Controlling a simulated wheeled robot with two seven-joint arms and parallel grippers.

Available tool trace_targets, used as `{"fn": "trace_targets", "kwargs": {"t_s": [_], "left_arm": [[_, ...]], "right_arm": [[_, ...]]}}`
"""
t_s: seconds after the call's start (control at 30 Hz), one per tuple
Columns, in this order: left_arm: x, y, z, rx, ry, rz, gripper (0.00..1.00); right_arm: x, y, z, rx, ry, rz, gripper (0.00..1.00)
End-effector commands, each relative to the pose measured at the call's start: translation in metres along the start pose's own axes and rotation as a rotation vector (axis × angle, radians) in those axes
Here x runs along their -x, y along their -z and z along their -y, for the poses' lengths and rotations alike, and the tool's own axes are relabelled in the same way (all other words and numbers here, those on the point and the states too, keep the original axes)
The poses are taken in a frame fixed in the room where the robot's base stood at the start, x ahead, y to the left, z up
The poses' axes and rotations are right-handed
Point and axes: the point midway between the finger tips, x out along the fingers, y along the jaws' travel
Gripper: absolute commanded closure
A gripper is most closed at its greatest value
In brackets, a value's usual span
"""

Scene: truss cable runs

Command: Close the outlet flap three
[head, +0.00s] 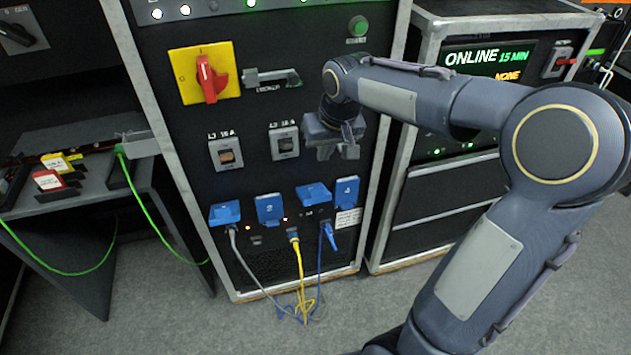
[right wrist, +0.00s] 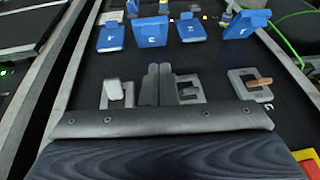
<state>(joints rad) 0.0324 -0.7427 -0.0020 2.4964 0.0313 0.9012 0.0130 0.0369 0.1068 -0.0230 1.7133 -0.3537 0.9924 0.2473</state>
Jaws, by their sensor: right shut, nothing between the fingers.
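Outlet flap three (head: 314,195) is a blue flap in the row of flaps low on the black panel. It appears raised and tilted out from the panel; it also shows in the right wrist view (right wrist: 150,31). Its exact angle is hard to judge. My right gripper (head: 323,152) is in front of the panel, above flap three and apart from it, by the row of breaker switches. Its fingers also show in the right wrist view (right wrist: 157,85), shut together and empty. My left gripper is not in view.
Blue flaps one (head: 225,213), two (head: 270,208) and four (head: 347,192) share the row. A yellow plug (head: 293,236) and blue plug (head: 328,235) trail cables to the floor. A red rotary switch (head: 208,78) sits above. A green cable (head: 150,215) hangs left.

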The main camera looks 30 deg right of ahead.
Motion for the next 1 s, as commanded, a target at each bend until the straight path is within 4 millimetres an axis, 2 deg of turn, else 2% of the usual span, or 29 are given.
{"fn": "trace_targets", "kwargs": {"t_s": [0.03,0.1,0.27,0.47,0.87,1.0], "left_arm": [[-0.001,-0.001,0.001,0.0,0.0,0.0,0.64],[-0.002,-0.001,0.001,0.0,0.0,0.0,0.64],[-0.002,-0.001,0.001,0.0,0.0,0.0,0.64],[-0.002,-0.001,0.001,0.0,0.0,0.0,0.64],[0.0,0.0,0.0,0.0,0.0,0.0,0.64],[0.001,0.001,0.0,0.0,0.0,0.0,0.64]], "right_arm": [[-0.015,0.017,-0.001,0.0,-0.026,0.01,1.0],[-0.027,0.033,-0.002,-0.001,-0.055,0.013,1.0],[-0.042,0.05,-0.004,-0.004,-0.088,0.017,1.0],[-0.063,0.05,-0.006,-0.004,-0.09,0.019,1.0],[-0.145,0.048,-0.013,-0.004,-0.089,0.02,1.0],[-0.158,0.031,-0.014,-0.003,-0.088,0.019,1.0]]}}
